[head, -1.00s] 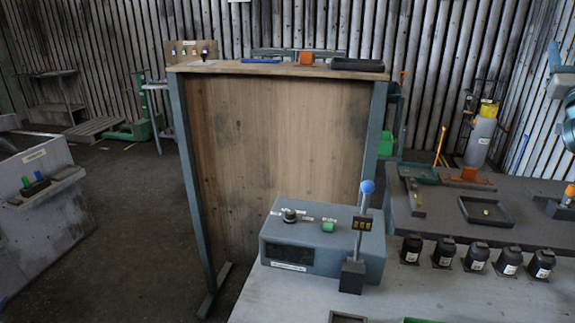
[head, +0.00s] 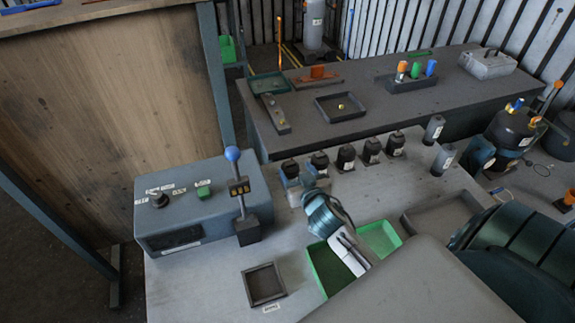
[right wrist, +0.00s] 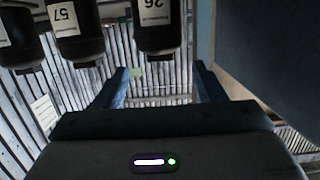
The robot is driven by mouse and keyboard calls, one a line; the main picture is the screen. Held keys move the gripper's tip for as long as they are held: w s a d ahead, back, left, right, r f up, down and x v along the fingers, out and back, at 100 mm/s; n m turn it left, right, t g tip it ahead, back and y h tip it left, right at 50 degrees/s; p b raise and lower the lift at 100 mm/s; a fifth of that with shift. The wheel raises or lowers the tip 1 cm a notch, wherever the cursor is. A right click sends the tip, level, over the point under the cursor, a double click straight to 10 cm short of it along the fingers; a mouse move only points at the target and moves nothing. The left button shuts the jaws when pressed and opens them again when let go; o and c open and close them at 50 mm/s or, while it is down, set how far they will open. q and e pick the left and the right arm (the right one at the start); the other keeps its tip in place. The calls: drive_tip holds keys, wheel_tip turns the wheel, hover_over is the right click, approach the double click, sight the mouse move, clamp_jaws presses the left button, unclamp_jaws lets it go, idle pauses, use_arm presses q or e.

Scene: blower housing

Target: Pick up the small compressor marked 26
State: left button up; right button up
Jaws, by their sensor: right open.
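Several small black compressors with white labels stand in a row on the grey bench in the head view. In the right wrist view, the compressor marked 26 (right wrist: 157,25) hangs upside down at the top, its label readable. It appears to be the leftmost of the row in the head view (head: 290,168). My right gripper (head: 298,180) is open and empty, close in front of it. In the right wrist view the two blue fingers (right wrist: 162,80) lie to either side of it, apart from it. My left gripper is not in view.
The compressor marked 57 (right wrist: 78,25) stands beside 26. A blue-grey control box (head: 195,208) with a blue-knobbed lever (head: 238,195) is to the left. A green tray (head: 378,238) lies beneath my right arm, and a small dark tray (head: 264,284) lies in front.

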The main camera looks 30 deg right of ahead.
sight(291, 165)
drive_tip(key=p+x, duration=0.3)
drive_tip(key=x, duration=0.3)
drive_tip(key=shift+w+f+p, duration=0.15)
drive_tip(key=shift+w+p, duration=0.15)
drive_tip(key=shift+w+d+f, duration=0.1)
drive_tip(key=shift+w+f, duration=0.1)
drive_tip(key=shift+w, duration=0.15)
drive_tip(key=shift+s, duration=0.15)
clamp_jaws()
